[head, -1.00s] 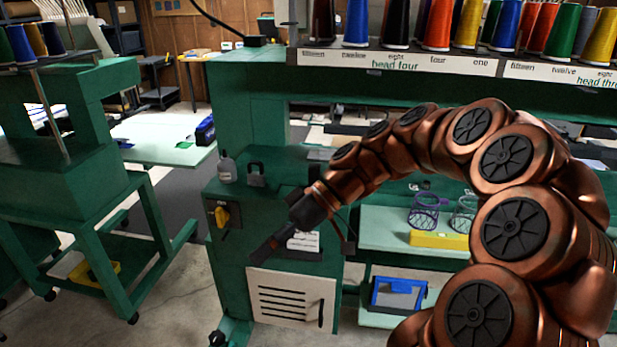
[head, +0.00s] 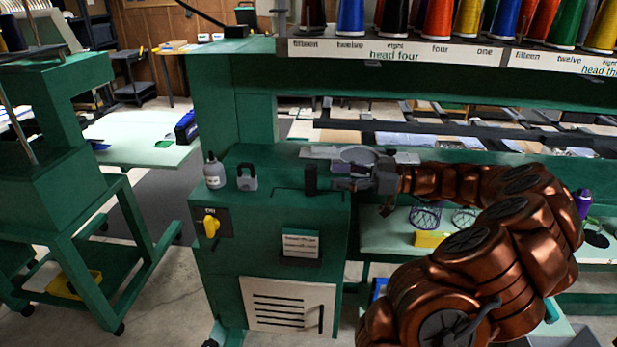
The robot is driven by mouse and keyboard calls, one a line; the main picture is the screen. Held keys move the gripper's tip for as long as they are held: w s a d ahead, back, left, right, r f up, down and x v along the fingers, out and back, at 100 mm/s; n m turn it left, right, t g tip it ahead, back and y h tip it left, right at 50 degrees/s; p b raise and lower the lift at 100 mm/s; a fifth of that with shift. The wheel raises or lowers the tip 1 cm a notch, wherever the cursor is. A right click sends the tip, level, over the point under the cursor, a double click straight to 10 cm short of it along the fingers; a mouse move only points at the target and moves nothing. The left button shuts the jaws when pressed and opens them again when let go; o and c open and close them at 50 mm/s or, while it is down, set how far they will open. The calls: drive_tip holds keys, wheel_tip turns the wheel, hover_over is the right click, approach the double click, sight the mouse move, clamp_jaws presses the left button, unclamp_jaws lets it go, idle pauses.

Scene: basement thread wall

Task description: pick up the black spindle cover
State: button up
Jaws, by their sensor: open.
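A small upright black piece, which looks like the black spindle cover (head: 311,180), stands on the top of the green machine cabinet near its front right. My gripper (head: 338,176) is just to the right of it, over the cabinet top, with its fingers pointing left toward it. The fingers look parted and hold nothing. A small gap shows between the fingertips and the black piece. I cannot tell the exact depth between them.
A grey bottle (head: 214,172) and a dark padlock-shaped object (head: 247,178) stand left on the cabinet top. A round metal hoop piece (head: 358,154) lies behind my gripper. The thread cone shelf (head: 400,50) runs overhead. Free cabinet top lies left of the black piece.

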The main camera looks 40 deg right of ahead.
sight(316, 172)
drive_tip(key=p+x, duration=0.1)
drive_tip(key=x, duration=0.1)
drive_tip(key=p+x, duration=0.1)
drive_tip(key=x, duration=0.2)
drive_tip(key=shift+s+a+r, duration=0.1)
drive_tip(key=shift+r, duration=0.15)
drive_tip(key=shift+w+a+f, duration=0.1)
drive_tip(key=shift+w+a, duration=0.15)
drive_tip(key=c, duration=0.9)
